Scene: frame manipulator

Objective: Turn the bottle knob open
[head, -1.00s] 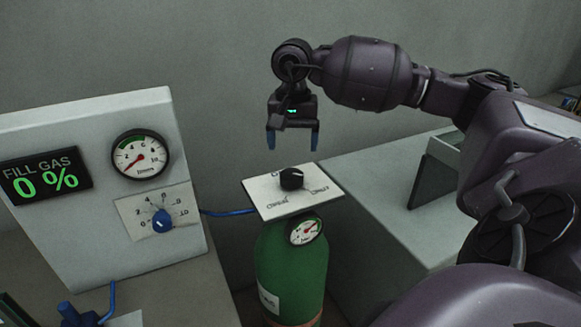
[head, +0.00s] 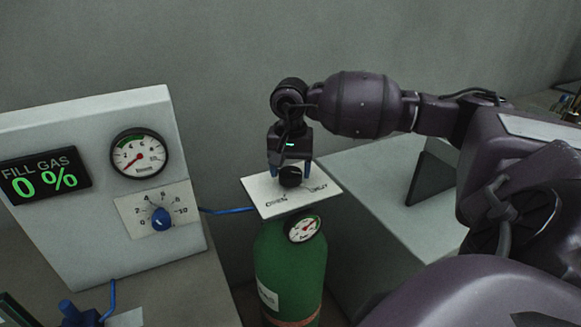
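The bottle knob (head: 290,177) is a small black knob on a white plate (head: 275,205) on top of a green gas bottle (head: 290,265). My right gripper (head: 290,172) points down over the plate, with its two blue-tipped fingers on either side of the knob. The fingers look spread; I cannot tell whether they touch the knob. A small gauge (head: 303,228) sits on the front of the bottle, below the plate. My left gripper is not in view.
At the left, a grey panel (head: 90,235) carries a display (head: 45,177) reading "FILL GAS 0 %", a round gauge (head: 139,154) and a blue dial (head: 161,219). A blue hose (head: 228,211) runs from the panel towards the bottle. A grey counter (head: 375,205) stands right of the bottle.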

